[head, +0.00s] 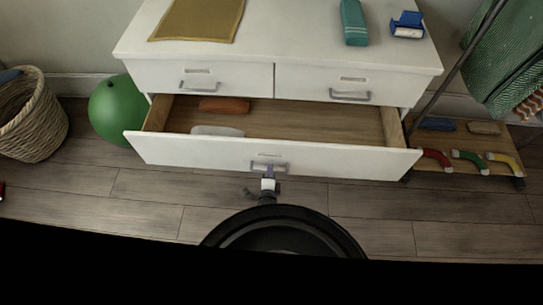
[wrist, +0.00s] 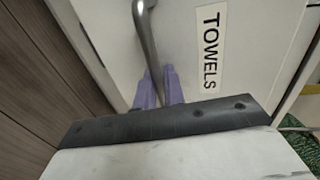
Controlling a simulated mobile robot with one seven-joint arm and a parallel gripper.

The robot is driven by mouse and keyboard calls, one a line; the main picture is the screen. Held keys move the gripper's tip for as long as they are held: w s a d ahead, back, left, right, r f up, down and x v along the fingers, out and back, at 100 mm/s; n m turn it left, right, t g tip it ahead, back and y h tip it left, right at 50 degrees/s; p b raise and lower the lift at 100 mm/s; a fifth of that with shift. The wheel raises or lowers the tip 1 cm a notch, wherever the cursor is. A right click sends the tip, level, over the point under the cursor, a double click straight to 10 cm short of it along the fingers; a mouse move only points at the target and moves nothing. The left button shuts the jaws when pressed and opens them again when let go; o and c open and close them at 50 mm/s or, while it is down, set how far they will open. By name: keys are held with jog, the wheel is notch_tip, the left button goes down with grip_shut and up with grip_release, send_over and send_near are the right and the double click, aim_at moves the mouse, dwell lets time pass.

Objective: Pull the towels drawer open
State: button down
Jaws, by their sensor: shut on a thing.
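The towels drawer (head: 345,158) is the wide lower drawer of the white dresser. It stands pulled well out in the head view, with its wooden inside showing. In the wrist view its white front carries a label (wrist: 210,48) reading TOWELS. A grey bar handle (wrist: 147,30) is fixed to the front. My gripper (wrist: 159,88) has its purple fingers shut around one end of this handle. In the head view my gripper (head: 268,178) is at the middle of the drawer front. An orange item (head: 224,105) and a whitish item (head: 217,131) lie inside the drawer at the left.
Two closed upper drawers (head: 200,80) sit above. The dresser top holds a mustard cloth, a teal item (head: 353,22) and a blue item (head: 407,25). A green ball (head: 117,110) and a wicker basket (head: 35,115) stand left. A low rack (head: 470,150) stands right.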

jog(key=f+v, duration=0.1)
jog(key=v, duration=0.5)
jog(key=shift+p, duration=0.3)
jog(key=shift+s+f, duration=0.1)
jog(key=c, duration=1.6)
grip_release()
jog(key=shift+o, duration=0.2)
jog(key=shift+s, duration=0.15)
